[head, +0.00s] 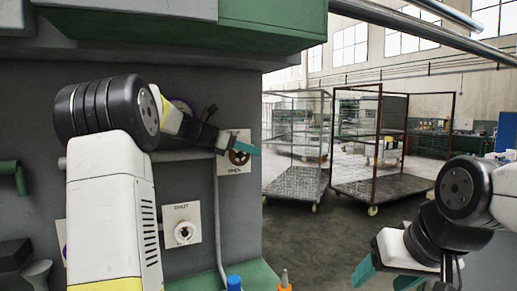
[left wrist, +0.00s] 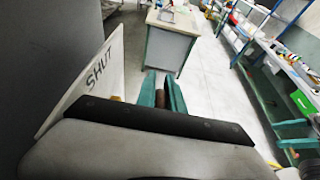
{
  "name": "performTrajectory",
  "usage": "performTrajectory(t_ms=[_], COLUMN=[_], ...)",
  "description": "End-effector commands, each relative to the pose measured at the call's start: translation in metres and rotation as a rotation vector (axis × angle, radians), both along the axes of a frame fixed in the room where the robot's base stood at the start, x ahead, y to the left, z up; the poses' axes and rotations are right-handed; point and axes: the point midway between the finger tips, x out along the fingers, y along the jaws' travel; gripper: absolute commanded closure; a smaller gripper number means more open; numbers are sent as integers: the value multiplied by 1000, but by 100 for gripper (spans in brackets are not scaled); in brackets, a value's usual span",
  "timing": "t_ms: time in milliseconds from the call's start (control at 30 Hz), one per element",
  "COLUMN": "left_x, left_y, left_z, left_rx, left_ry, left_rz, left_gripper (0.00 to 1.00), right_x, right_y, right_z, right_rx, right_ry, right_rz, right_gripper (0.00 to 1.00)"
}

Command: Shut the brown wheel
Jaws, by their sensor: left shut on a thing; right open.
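The brown wheel (head: 239,156) sits on a pale plate (head: 226,137) at the right edge of the grey machine front, with the word OPEN below it. My left gripper (head: 248,149) reaches across the panel to it, with its teal fingers over the wheel and hiding part of it. In the left wrist view the fingers are shut on a brown piece of the wheel (left wrist: 160,98). The plate in that view (left wrist: 92,82) reads SHUT. My right gripper (head: 388,277) is open and empty at the lower right, away from the panel.
A purple wheel (head: 181,106) is partly hidden behind my left arm. A grey cable hangs beside the brown wheel's plate. Wire cages (head: 378,190) stand on the open floor to the right.

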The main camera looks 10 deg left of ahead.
Motion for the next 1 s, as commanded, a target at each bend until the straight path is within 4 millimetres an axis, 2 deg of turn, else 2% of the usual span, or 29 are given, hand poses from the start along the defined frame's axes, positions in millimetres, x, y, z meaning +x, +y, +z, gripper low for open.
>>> performTrajectory(t_ms=[600,1000], left_x=[3,1], left_y=[-3,0], left_z=[-21,-28], left_rx=[460,614], left_ry=[306,411], left_rz=[1,3], left_gripper=[100,100], right_x=[0,0], right_y=[0,0], right_z=[0,0], right_rx=[0,0], right_ry=[0,0], right_rz=[0,0], right_gripper=[37,37])
